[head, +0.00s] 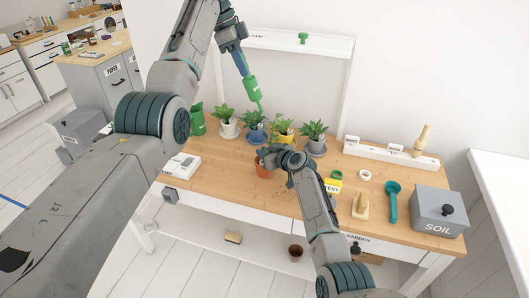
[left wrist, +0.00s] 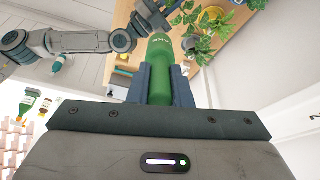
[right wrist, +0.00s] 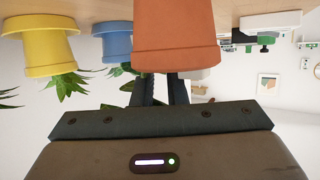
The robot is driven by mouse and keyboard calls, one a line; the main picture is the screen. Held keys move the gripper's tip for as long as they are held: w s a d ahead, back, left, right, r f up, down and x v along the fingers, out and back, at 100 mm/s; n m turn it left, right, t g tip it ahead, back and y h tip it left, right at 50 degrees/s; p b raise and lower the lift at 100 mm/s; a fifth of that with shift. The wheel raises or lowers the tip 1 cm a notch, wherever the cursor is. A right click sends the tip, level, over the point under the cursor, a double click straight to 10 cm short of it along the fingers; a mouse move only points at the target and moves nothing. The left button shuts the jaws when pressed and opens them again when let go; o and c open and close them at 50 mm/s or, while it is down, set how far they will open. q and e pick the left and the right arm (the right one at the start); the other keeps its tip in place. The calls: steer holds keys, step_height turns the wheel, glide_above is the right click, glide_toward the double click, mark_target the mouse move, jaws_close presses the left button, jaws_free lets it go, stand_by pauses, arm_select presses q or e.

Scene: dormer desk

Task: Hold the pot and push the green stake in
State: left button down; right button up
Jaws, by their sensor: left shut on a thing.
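The green stake (head: 252,90) has a thick lettered body and a thin tip pointing down. My left gripper (head: 243,72) is shut on it and holds it in the air above the row of plants. It also shows between the fingers in the left wrist view (left wrist: 160,58). The terracotta pot (head: 262,169) stands upright on the wooden desk, in front of the potted plants. My right gripper (head: 272,157) is at its rim. In the right wrist view the pot (right wrist: 176,35) covers the fingertips, so their grip on it cannot be seen.
Potted plants in white, blue (head: 257,137), yellow (head: 285,137) and grey pots stand just behind. A green jug (head: 197,120) is at their left. A green scoop (head: 392,203) and a grey soil bin (head: 438,211) are at the right. A white frame rises behind.

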jaws_close()
steer(key=o, duration=0.5)
jaws_free()
steer(key=shift+s+d, duration=0.1)
